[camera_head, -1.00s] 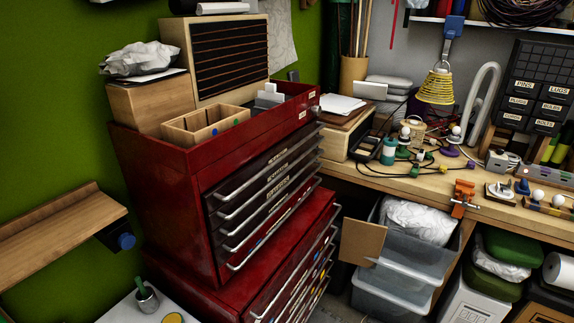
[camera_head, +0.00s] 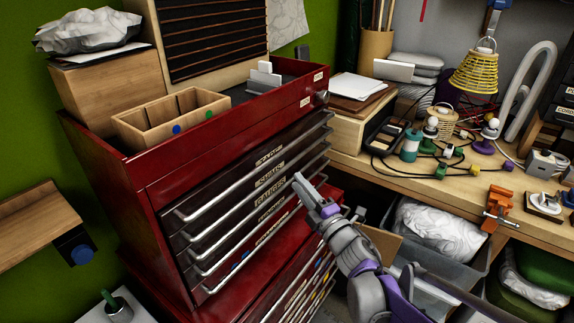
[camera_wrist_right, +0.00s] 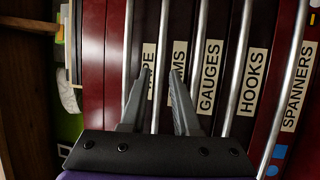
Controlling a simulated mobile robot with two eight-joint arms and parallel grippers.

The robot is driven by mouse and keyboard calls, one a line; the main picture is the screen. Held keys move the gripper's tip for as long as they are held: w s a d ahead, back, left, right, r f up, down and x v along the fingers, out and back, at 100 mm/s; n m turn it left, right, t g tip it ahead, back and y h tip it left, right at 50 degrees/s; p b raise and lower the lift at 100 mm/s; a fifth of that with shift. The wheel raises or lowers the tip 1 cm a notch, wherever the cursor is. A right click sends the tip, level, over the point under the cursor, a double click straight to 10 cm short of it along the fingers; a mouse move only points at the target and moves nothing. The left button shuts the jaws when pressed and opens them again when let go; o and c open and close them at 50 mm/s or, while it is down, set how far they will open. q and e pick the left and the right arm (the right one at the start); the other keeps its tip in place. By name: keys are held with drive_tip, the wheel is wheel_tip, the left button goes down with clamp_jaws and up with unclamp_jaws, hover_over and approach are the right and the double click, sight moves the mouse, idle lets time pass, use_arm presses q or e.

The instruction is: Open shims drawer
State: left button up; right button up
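The red tool chest (camera_head: 140,170) has a stack of dark drawers with metal bar handles and pale labels. All of them look shut. The SHIMS label (camera_head: 270,174) is second from the top; in the right wrist view the SHIMS label (camera_wrist_right: 178,62) is partly hidden by a finger. My right gripper (camera_head: 299,179) is in front of the upper drawers, near the right part of the handles. In the right wrist view my right gripper (camera_wrist_right: 161,72) is open and empty. One bar handle (camera_wrist_right: 163,45), between the TAPE and SHIMS labels, runs between its fingers; contact cannot be told. My left gripper is out of view.
A wooden box (camera_head: 172,115) and white cards stand on the chest top. The workbench (camera_head: 450,190) at right carries cords, bulbs and an orange clamp (camera_head: 498,208). Grey bins (camera_head: 470,265) sit below it, close to my right arm. A wooden shelf (camera_head: 30,228) is at left.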

sight(287, 165)
drive_tip(key=x, duration=0.7)
drive_tip(key=shift+w+f+p, duration=0.1)
drive_tip(key=shift+w+p, duration=0.25)
drive_tip(key=shift+p, duration=0.05)
clamp_jaws()
idle(0.9)
